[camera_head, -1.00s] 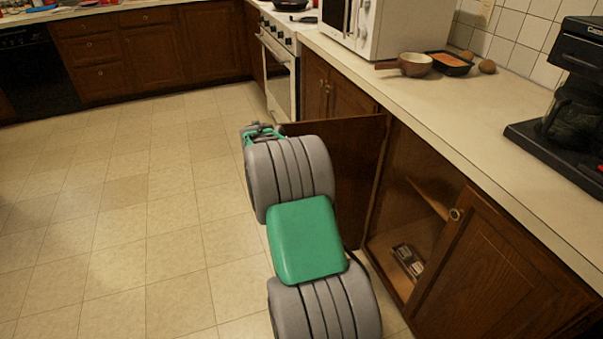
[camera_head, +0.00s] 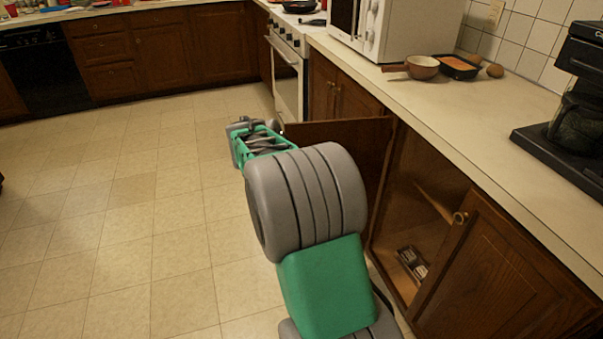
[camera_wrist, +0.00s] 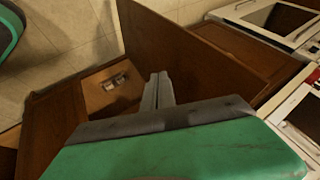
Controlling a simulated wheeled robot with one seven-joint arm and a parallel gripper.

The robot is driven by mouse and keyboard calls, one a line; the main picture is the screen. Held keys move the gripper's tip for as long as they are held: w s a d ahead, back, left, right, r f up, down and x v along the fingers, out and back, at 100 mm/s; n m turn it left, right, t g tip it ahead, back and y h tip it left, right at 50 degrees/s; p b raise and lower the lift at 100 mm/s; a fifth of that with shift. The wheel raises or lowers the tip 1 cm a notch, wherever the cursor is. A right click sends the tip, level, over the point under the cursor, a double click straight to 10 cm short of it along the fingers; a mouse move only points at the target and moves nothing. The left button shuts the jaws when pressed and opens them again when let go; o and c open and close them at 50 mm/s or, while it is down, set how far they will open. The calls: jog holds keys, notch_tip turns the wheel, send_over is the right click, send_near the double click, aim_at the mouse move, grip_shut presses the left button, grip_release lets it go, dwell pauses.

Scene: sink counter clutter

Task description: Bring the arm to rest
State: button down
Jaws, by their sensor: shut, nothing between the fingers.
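My arm, grey and green, reaches out over the floor in front of the cabinets in the head view. Its far end shows near the open cabinet door, and the fingertips are hard to make out there. In the wrist view my gripper (camera_wrist: 158,90) shows its two grey fingers together, with nothing between them. The open brown cabinet door (camera_wrist: 190,45) lies beyond the fingers in the wrist view. It also shows in the head view (camera_head: 345,137), swung out from the counter beside my arm.
The open cabinet (camera_head: 420,215) has a small box (camera_head: 412,262) inside. A white stove (camera_head: 289,85) stands beyond. The tiled floor (camera_head: 110,220) at left is clear.

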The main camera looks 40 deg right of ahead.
jog(key=s+a+r+n+t+y+p, duration=0.1)
jog(key=s+a+r+n+y+p, duration=0.15)
jog(key=a+r+n+p, duration=0.55)
jog(key=s+a+r+n+y+p, duration=0.1)
jog(key=s+a+r+n+p, duration=0.25)
jog(key=a+r, duration=0.55)
jog(key=s+a+r+n+y+p, duration=0.1)
jog(key=s+a+n+y+p, duration=0.2)
jog(key=s+a+n+p, duration=0.3)
jog(key=s+a+n, duration=0.4)
jog(key=a+n, duration=0.1)
jog(key=a, duration=0.4)
jog(key=shift+s+a+r+g, duration=0.2)
jog(key=shift+s+a+g, duration=0.05)
jog(key=shift+s+g, duration=0.1)
